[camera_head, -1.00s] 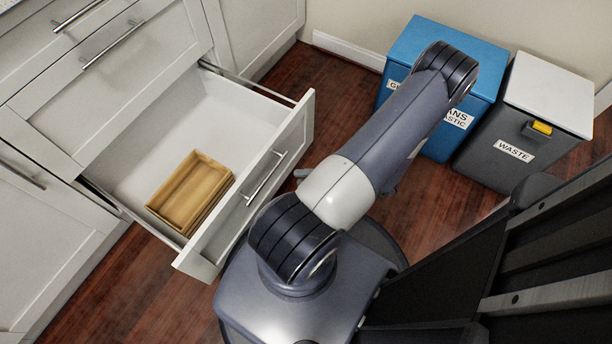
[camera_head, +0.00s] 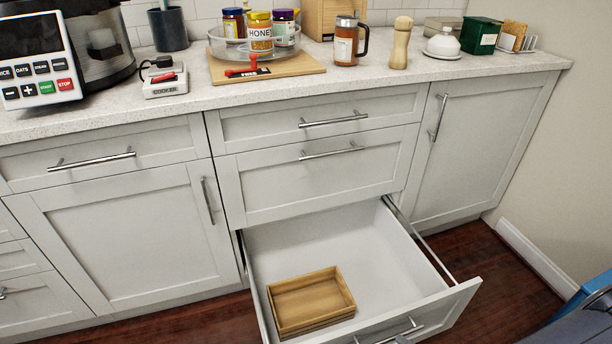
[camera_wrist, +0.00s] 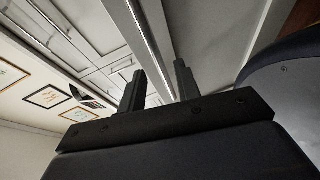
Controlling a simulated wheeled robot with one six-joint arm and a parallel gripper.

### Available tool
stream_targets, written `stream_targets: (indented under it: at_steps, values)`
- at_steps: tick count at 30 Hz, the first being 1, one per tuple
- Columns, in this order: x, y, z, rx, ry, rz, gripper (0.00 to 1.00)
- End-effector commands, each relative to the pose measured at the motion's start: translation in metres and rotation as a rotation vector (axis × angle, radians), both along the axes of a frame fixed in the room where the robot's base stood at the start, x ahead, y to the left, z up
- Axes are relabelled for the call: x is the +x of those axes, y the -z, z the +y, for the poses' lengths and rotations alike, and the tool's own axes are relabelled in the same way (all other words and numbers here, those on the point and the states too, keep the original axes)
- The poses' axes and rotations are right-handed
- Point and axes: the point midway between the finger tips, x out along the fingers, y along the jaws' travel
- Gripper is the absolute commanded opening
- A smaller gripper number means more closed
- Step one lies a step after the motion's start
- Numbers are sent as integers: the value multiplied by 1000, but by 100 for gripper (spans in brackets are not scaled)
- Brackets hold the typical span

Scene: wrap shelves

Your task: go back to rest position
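In the head view the gripper cannot be made out clearly; a grey-blue part of my arm shows at the lower right corner. The lower drawer (camera_head: 390,240) is pulled open, with a wooden tray (camera_head: 345,312) inside at its left. The tray looks empty.
The drawer juts out over the dark wood floor (camera_head: 500,270).

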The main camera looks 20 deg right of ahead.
Motion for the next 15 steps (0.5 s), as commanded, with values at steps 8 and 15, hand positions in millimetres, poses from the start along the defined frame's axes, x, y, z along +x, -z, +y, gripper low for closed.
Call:
stream_targets:
  at_steps: [8, 15]
  values:
    - [30, 7, 15, 1, -3, 0, 32]
    - [40, 8, 19, -1, 0, 0, 32]
